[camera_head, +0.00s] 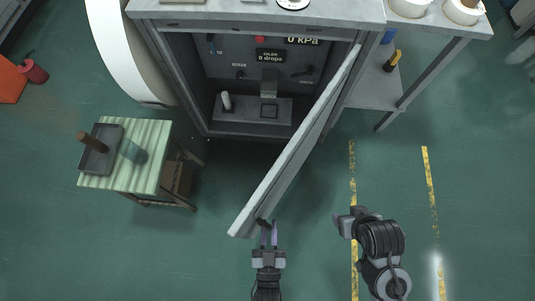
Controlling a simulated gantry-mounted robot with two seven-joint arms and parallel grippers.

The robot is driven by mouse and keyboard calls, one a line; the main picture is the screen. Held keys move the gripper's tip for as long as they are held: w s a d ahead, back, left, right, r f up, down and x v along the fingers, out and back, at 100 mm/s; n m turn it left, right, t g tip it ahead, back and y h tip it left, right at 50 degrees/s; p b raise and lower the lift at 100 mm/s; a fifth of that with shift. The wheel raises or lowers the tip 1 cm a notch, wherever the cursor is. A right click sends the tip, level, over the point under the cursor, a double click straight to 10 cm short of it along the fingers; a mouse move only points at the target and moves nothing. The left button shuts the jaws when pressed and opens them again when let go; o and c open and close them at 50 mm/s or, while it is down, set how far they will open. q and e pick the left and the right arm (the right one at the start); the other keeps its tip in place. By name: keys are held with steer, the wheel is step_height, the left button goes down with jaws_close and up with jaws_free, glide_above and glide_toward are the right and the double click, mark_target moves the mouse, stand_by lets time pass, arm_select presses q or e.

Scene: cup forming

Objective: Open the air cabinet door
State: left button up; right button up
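The air cabinet (196,88) stands at the top middle. Its grey door (300,152) is swung wide open, and its free edge points down and left toward me. My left gripper (268,232) is at the right face of the door near this free end, beside a small dark part there. The cabinet interior shows a panel reading 0 kPa (303,41).
A striped side table (151,178) with a dark tray (96,160) stands at left. A white curved body (115,50) flanks the cabinet. A grey bench (435,25) stands at upper right. Floor with worn yellow lines (428,180) is clear at right.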

arm_select(q)
steer(key=shift+o, duration=1.1)
steer(key=shift+w+f, duration=0.15)
steer(key=shift+w+d, duration=0.2)
steer(key=shift+w, duration=0.05)
steer(key=s, duration=0.5)
steer(key=s+p, duration=0.1)
steer(key=s, duration=0.5)
steer(key=shift+d+p, duration=0.2)
steer(key=shift+p, duration=0.1)
arm_select(e)
steer(key=shift+w+d+r, duration=0.2)
steer(key=shift+r, duration=0.6)
